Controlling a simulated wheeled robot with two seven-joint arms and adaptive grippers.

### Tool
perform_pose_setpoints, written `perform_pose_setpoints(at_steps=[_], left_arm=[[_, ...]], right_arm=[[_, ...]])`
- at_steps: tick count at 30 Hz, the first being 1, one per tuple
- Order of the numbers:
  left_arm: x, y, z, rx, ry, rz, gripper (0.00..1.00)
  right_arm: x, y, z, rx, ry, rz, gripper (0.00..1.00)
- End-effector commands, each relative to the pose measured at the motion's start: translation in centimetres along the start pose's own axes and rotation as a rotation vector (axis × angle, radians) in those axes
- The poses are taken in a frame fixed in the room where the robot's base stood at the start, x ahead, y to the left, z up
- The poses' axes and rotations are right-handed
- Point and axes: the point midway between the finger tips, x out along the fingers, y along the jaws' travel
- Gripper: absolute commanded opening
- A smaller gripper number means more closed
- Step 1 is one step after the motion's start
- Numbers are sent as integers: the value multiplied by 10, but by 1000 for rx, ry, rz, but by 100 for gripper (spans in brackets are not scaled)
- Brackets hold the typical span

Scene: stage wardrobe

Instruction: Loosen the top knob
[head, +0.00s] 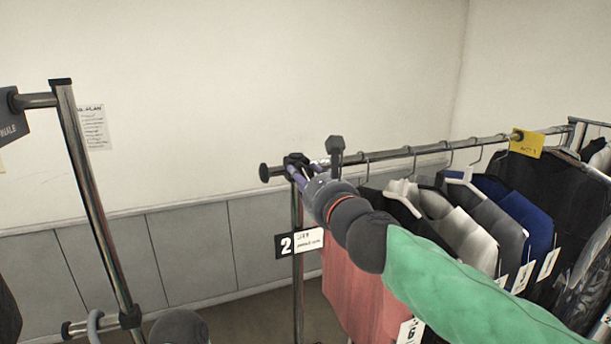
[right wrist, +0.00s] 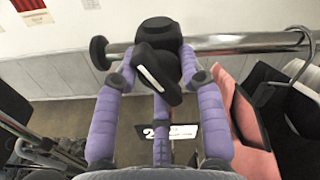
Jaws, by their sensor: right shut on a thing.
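The top knob (right wrist: 157,72) is black with a white stripe and sits at the front of a black clamp (right wrist: 160,32) where the rack's rail meets its upright. In the head view the clamp (head: 295,160) shows beyond my gripper, and the knob is mostly hidden. My right gripper (head: 303,170) reaches it from the right. Its purple fingers (right wrist: 158,80) are shut on the knob in the right wrist view, one on each side, with a third finger below.
The chrome rail (head: 400,152) runs right, carrying several hanging garments, including a pink one (head: 350,280) close under my right arm. A number 2 sign (head: 298,243) hangs on the upright below. Another rack's post (head: 95,200) stands left. The space between the racks is open.

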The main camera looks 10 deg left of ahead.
Motion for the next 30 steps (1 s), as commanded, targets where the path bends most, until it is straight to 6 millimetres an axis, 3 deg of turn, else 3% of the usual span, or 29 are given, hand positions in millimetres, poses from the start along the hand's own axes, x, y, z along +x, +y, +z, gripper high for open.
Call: perform_pose_setpoints(at_steps=[30], left_arm=[[-26, 9, 1, 0, 0, 0, 40]], right_arm=[[1, -2, -2, -920, 6, 4, 8]])
